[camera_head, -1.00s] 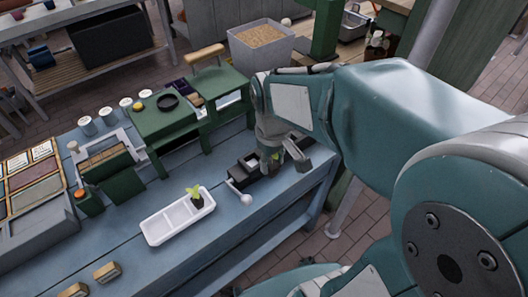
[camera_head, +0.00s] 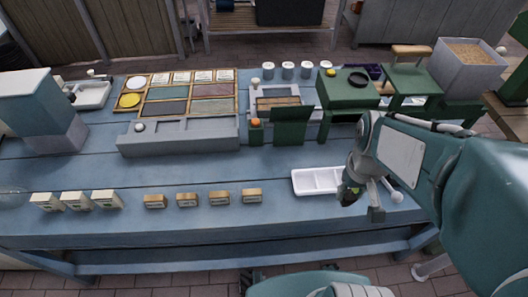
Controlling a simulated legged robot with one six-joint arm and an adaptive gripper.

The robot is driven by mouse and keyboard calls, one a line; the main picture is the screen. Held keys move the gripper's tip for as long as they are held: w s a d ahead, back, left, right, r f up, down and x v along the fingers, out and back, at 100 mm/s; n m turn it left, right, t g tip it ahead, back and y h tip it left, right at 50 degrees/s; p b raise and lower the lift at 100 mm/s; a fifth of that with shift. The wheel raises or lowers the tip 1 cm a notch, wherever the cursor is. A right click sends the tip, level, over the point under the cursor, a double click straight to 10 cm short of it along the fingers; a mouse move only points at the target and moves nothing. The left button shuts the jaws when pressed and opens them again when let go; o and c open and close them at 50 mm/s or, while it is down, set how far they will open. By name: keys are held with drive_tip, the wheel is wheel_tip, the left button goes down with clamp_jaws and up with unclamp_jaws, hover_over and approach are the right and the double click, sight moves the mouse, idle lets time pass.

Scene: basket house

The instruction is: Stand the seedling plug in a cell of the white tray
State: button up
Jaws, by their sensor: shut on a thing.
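The white tray (camera_head: 316,181) lies on the blue bench with its row of cells showing. Its right end is hidden behind my gripper (camera_head: 358,197). My gripper points down at the tray's right end and is shut on a small dark thing with some green, which looks like the seedling plug (camera_head: 347,193). The plug is small and partly covered by the fingers. I cannot tell whether it touches the tray. The seedling seen earlier in the tray's end cell is not clearly visible now.
A white ball-ended handle (camera_head: 397,197) is close to the right of my gripper. Green stands (camera_head: 290,126) and a grey box (camera_head: 180,135) stand behind the tray. Several small labelled blocks (camera_head: 219,198) line the bench front.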

drive_tip(key=shift+a+f, duration=0.1)
drive_tip(key=shift+w+f, duration=0.2)
drive_tip(key=shift+w, duration=0.05)
drive_tip(key=w+a+f, duration=0.1)
drive_tip(key=w+f, duration=0.1)
drive_tip(key=w, duration=0.1)
drive_tip(key=w+a+f, duration=0.2)
drive_tip(key=w+f, duration=0.1)
drive_tip(key=w, duration=0.1)
drive_tip(key=w+a+f, duration=0.1)
drive_tip(key=w+f, duration=0.2)
drive_tip(key=w, duration=0.1)
drive_tip(key=shift+w+a+f, duration=0.15)
drive_tip(key=shift+a, duration=0.1)
drive_tip(key=shift+w+f, duration=0.35)
drive_tip(key=shift+f, duration=0.1)
drive_tip(key=f, duration=0.1)
drive_tip(key=a+f, duration=0.1)
drive_tip(key=f, duration=0.1)
drive_tip(key=shift+w+f, duration=0.2)
drive_tip(key=shift+f, duration=0.05)
drive_tip(key=shift+d, duration=0.15)
drive_tip(key=shift+d, duration=0.1)
